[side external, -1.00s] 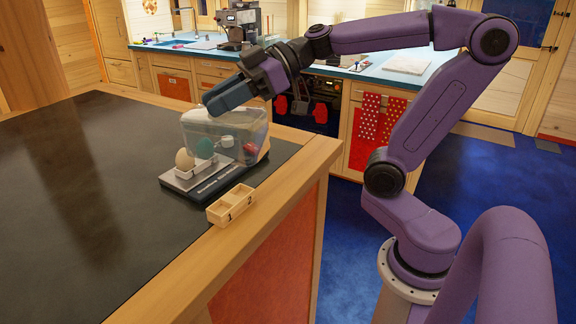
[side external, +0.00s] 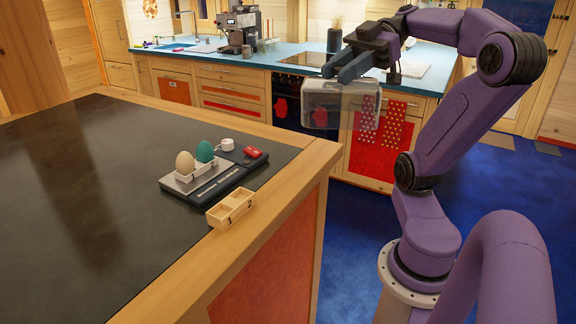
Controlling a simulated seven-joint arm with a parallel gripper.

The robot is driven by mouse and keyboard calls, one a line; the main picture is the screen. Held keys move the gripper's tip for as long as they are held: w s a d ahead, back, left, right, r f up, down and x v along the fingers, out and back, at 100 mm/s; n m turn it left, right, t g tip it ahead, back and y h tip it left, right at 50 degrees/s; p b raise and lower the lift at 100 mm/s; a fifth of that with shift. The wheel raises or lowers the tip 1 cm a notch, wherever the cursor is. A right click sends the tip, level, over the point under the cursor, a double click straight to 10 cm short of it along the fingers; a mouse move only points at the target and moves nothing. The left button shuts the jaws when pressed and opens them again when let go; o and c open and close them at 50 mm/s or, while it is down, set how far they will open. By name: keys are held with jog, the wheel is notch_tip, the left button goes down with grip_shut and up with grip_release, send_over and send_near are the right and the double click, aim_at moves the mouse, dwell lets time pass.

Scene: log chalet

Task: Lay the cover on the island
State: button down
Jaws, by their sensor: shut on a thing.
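The cover (side external: 338,108) is a clear, see-through box. My gripper (side external: 345,73) is shut on its top and holds it in the air, to the right of the island, seen in front of the far counter and the hanging towels. The island (side external: 80,200) has a dark top with a wooden edge. On it, a scale-like tray (side external: 212,184) stands uncovered, with a cream egg (side external: 185,162) and a teal egg (side external: 205,151) in a holder.
A small wooden box (side external: 231,207) marked 1 and 2 sits at the island's right edge. The left part of the island top is clear. A blue far counter (side external: 290,58) carries a coffee machine (side external: 240,30).

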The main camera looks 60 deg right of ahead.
jog(key=w+d+f, duration=0.3)
jog(key=w+f, duration=1)
jog(key=shift+w+d, duration=0.15)
jog(key=shift+d, duration=0.05)
jog(key=shift+f, duration=0.3)
jog(key=c, duration=0.7)
grip_release()
jog(key=shift+f, duration=0.1)
jog(key=v, duration=1.2)
jog(key=shift+r, duration=0.45)
